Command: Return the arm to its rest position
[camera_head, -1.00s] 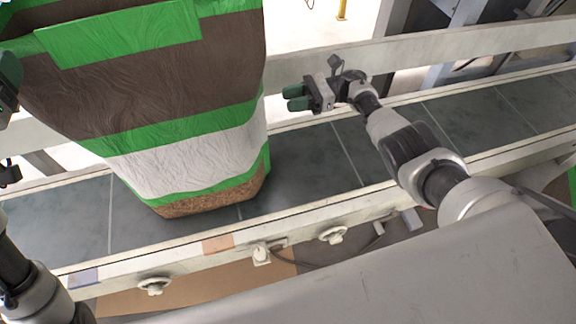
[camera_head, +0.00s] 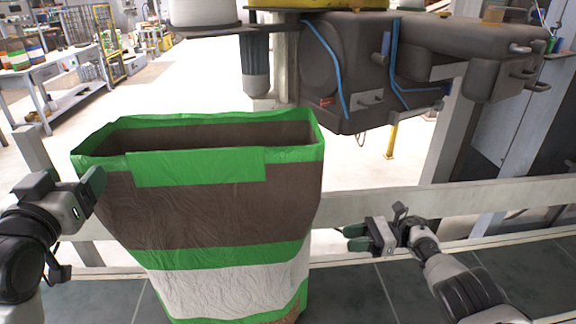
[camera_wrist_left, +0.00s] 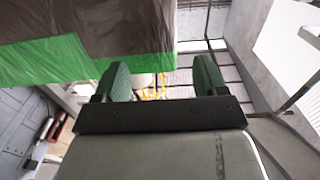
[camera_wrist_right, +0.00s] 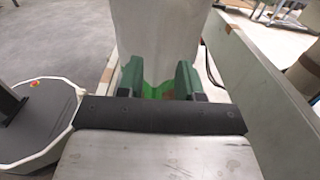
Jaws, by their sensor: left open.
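A large open-topped bag (camera_head: 205,210), brown, green and white, stands upright on the conveyor.
A dark machine (camera_head: 380,70) with blue hoses and a grey cylinder (camera_head: 256,70) hang behind and above the bag. A pale rail (camera_head: 400,203) runs behind the conveyor (camera_head: 400,285). A table with small bags (camera_head: 20,55) stands far left.

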